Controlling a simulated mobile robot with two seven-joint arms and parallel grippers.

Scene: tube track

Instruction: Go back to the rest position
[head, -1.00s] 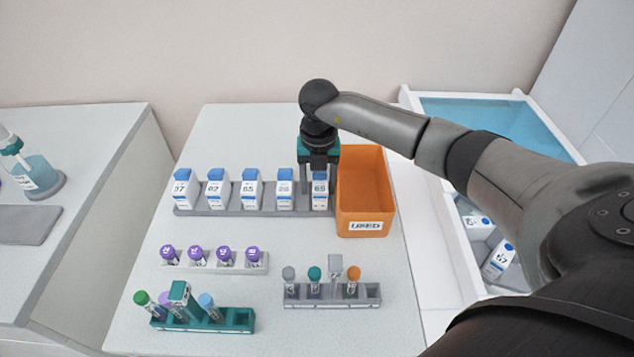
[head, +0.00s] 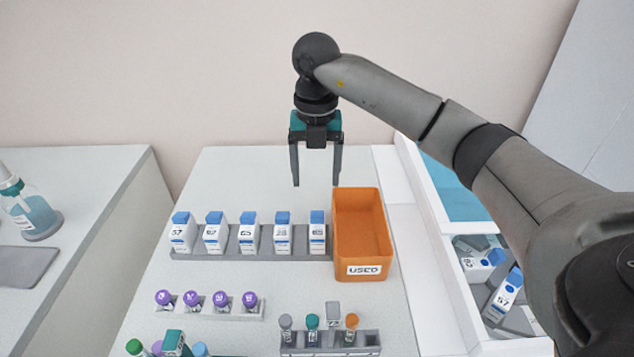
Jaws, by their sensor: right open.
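My right gripper (head: 316,180) is open and empty, fingers pointing down, raised above and behind the row of white bottles with blue caps. The rightmost bottle (head: 317,235) stands upright at the right end of the grey rack (head: 222,256), below the gripper and apart from it. Several like bottles stand to its left in the same rack. My left gripper is not in view.
An orange bin (head: 384,225) labelled USED stands right of the rack and looks empty. Purple-capped tubes sit in a small rack (head: 262,309); a grey tube rack (head: 372,341) is at the front. An open drawer (head: 452,300) with bottles is at right.

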